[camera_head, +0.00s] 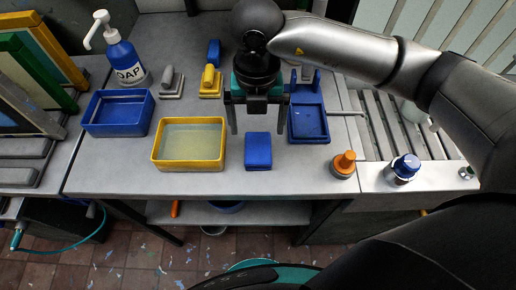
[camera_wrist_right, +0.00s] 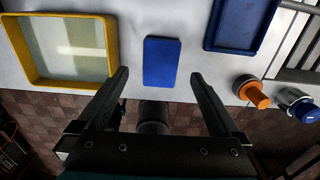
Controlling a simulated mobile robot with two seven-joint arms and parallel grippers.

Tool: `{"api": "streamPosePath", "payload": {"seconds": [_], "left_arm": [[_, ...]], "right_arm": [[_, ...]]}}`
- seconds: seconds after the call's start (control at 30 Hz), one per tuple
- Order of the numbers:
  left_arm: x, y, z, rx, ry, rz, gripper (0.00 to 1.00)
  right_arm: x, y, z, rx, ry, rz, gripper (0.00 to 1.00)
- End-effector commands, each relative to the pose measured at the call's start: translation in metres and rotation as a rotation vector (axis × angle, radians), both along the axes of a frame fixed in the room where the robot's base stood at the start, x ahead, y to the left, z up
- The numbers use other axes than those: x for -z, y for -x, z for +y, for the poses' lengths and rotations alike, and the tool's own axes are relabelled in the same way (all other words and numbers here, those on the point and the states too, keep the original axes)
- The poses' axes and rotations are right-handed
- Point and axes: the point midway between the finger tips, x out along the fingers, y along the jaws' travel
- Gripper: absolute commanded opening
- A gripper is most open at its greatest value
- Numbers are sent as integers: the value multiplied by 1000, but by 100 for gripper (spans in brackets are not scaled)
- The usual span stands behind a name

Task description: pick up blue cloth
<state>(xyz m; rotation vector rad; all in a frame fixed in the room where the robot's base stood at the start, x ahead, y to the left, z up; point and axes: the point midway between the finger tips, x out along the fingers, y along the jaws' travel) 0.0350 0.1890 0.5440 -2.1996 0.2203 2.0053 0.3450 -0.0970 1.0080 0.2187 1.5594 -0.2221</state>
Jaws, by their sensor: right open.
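The blue cloth (camera_head: 258,151) is a folded, block-like rectangle lying on the grey worktop near its front edge. It also shows in the right wrist view (camera_wrist_right: 161,62), upper middle, between the lines of my fingers. My right gripper (camera_head: 258,122) is open and empty, pointing down just behind the cloth in the head view. In the wrist view its fingertips (camera_wrist_right: 160,76) stand apart on either side of the cloth, and no contact shows. My left gripper is not in view.
A yellow tray (camera_head: 156,162) of liquid stands left of the cloth, and a blue tray (camera_head: 325,137) right of it. An orange-knobbed object (camera_head: 344,163) and a blue-capped jar (camera_head: 404,168) stand further right. A blue bin (camera_head: 92,128) and soap bottle (camera_head: 125,62) stand left.

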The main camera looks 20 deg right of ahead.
Motion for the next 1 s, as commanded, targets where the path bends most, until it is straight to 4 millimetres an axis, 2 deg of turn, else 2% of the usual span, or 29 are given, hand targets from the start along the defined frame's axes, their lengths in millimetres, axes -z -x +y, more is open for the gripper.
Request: {"api": "streamPosePath", "payload": {"seconds": [0.1,0.33,0.6,0.9,1.0], "left_arm": [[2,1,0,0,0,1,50],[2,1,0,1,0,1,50],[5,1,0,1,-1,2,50],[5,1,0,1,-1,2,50],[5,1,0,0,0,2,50]], "right_arm": [[17,0,0,1,-1,2,100],[33,1,-1,0,0,3,100],[70,3,-2,-1,-2,2,100],[75,3,-1,-1,-2,0,100],[75,3,-1,-1,-2,0,89]]}}
